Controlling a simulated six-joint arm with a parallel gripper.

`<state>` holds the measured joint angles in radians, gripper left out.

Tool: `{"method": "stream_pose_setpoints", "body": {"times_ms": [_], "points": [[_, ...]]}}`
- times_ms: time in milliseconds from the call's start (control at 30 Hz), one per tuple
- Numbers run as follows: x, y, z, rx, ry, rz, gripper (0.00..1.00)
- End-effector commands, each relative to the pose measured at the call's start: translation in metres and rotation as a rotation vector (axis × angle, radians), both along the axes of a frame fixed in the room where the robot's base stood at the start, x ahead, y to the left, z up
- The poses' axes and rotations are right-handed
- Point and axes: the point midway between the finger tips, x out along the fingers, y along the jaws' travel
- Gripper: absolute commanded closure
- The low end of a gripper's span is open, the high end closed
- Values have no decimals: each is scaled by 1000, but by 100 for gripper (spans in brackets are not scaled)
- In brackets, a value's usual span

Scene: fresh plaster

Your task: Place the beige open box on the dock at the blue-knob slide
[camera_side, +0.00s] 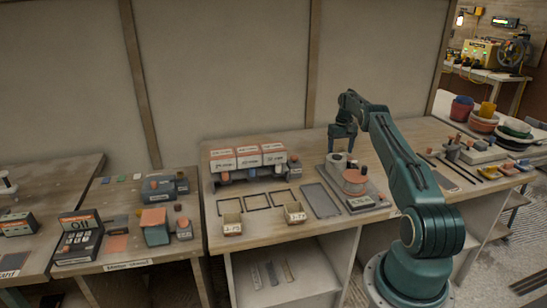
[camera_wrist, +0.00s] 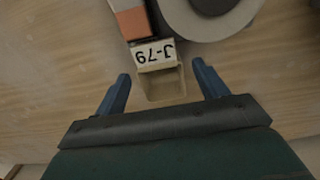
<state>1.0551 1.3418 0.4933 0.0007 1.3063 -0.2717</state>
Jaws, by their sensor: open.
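In the wrist view a small beige open box (camera_wrist: 165,88) with a white label reading J-79 lies between and below my two blue fingers. My gripper (camera_wrist: 161,70) is open, with a gap on both sides of the box, and I see no contact. In the side view my gripper (camera_side: 342,144) hangs above the right part of the middle bench, and the box under it cannot be made out there. Two other small beige open boxes stand near the bench's front edge, one at left (camera_side: 232,224) and one right of it (camera_side: 295,213).
A grey round part (camera_wrist: 210,18) and an orange-topped block (camera_wrist: 131,20) stand close to the box in the wrist view. White cartons (camera_side: 248,156) stand at the back of the bench. Dark outlined frames (camera_side: 257,201) and a grey plate (camera_side: 321,201) lie in front. Stacked bowls (camera_side: 483,120) stand far right.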

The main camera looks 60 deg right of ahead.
Motion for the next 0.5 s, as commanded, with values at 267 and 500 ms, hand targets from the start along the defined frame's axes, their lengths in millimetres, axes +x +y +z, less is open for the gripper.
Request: {"method": "stream_pose_setpoints", "body": {"times_ms": [267,500], "points": [[0,-1,48,-4,-2,0,28],[1,-1,80,-3,-1,0,28]]}}
